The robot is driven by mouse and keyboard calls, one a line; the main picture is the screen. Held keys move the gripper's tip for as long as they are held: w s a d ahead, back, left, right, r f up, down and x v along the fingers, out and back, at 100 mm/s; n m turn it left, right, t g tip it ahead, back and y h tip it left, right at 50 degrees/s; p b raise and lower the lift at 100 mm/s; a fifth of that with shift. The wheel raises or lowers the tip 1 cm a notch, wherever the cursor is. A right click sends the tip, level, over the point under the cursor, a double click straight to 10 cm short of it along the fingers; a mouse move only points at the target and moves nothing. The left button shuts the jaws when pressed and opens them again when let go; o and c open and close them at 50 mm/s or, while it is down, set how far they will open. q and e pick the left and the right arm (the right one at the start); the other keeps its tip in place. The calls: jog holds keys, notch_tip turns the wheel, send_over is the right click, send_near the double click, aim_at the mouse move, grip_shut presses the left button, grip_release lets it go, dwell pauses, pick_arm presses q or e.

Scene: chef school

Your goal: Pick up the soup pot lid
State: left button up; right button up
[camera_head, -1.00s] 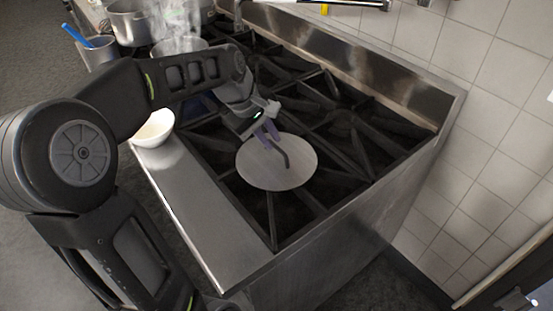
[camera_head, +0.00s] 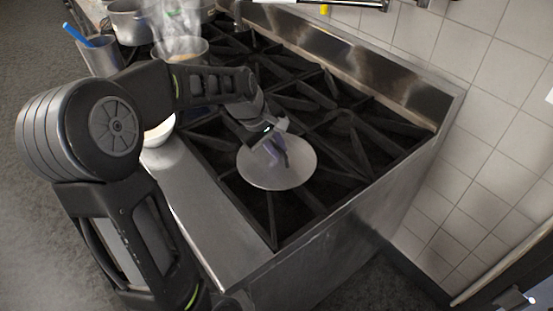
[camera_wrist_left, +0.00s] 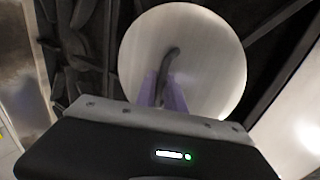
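The soup pot lid (camera_head: 296,176) is a round, pale metal disc with a dark bent handle. It is over the black grate near the front end of the stove; whether it touches the grate I cannot tell. My left gripper (camera_head: 277,152) is above the lid at its handle. In the left wrist view the lid (camera_wrist_left: 215,60) lies ahead, and the purple fingers of my left gripper (camera_wrist_left: 162,90) are close together on both sides of the handle (camera_wrist_left: 169,62), with no clear gap. My right gripper is out of view.
A steaming pot (camera_head: 182,50) and a larger metal pot (camera_head: 128,24) stand at the far left of the stove (camera_head: 225,245). A white bowl (camera_head: 158,133) sits on the steel front ledge, partly behind my arm. A tiled wall (camera_head: 480,130) bounds the right side.

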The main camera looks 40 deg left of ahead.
aim_at(277, 146)
pick_arm(q)
jog(key=shift+c, duration=0.3)
grip_shut()
dwell(1.1)
jog(key=shift+r, duration=0.1)
notch_tip(277, 146, up, 10)
jog(key=shift+f+b, duration=0.1)
jog(key=shift+b, duration=0.3)
dwell(0.4)
dwell(0.5)
